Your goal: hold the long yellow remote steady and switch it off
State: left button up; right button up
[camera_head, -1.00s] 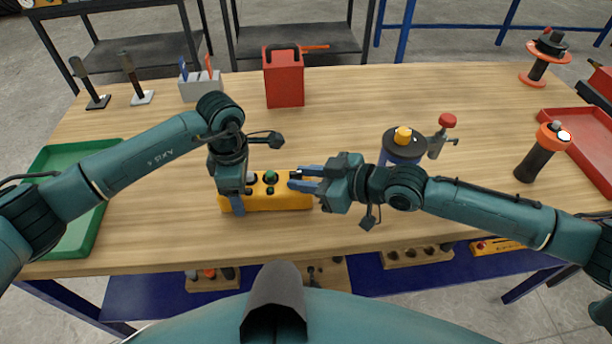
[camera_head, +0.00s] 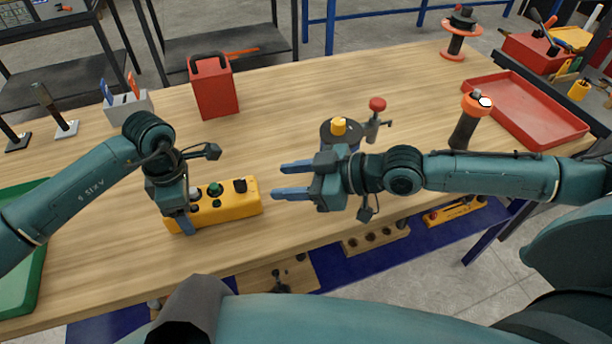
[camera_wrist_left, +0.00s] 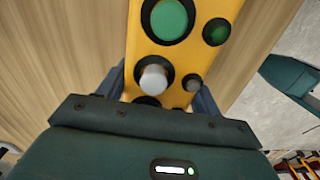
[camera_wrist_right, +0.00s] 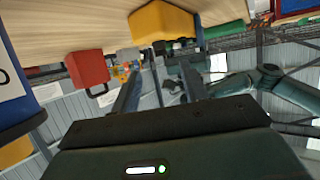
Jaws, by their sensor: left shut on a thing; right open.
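The long yellow remote (camera_head: 235,208) lies on the wooden table, with green, dark and pale controls along its top and a dark one (camera_head: 239,186) near its right end. My left gripper (camera_head: 180,220) is shut on its left end. In the left wrist view the fingers flank the remote (camera_wrist_left: 184,55), beside a pale round knob (camera_wrist_left: 153,78) and a large green button (camera_wrist_left: 168,18). My right gripper (camera_head: 280,180) is open and empty, just right of the remote and apart from it. The remote also shows in the right wrist view (camera_wrist_right: 160,22). No on or off sign is readable.
A dark round device with a yellow knob (camera_head: 339,127) stands behind my right gripper, with a red-knobbed stand (camera_head: 377,105) beside it. A red box (camera_head: 212,90) stands further back. A green tray (camera_head: 20,285) is at left, a red tray (camera_head: 530,112) at right.

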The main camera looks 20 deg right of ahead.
jog(key=v, duration=0.3)
jog(key=shift+s+d+r, duration=0.1)
jog(key=shift+s+d, duration=0.05)
jog(key=shift+c, duration=0.2)
jog(key=n+g+h, duration=0.6)
jog(key=g+h, duration=0.1)
send_near(243, 179)
jog(key=x, duration=0.9)
